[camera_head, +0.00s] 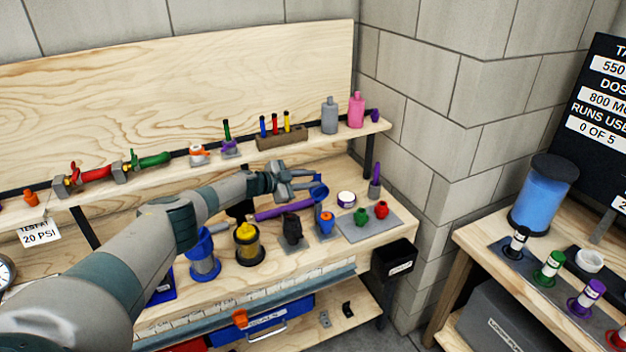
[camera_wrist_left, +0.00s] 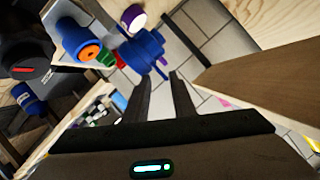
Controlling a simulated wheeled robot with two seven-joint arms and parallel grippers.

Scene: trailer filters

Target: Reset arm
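My left arm (camera_head: 180,220) reaches from the lower left over the workbench. My left gripper (camera_head: 312,181) is above the bench, below the shelf front. Its two dark fingers (camera_wrist_left: 162,95) are apart with floor tiles showing between them in the wrist view, so it is open and empty. A blue round part (camera_head: 319,194) at the end of a purple handle (camera_head: 284,209) is just below the fingertips in the head view. A blue part (camera_wrist_left: 141,50) shows beyond the fingers in the wrist view; I cannot tell whether it touches them. My right gripper is not in view.
Blue (camera_head: 204,258) and yellow (camera_head: 249,243) filter housings and a black one (camera_head: 292,228) stand on the bench. The shelf (camera_head: 225,160) above holds bottles and valves. A grey mat (camera_head: 370,224) with green and red parts lies right. A second table (camera_head: 480,240) stands farther right.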

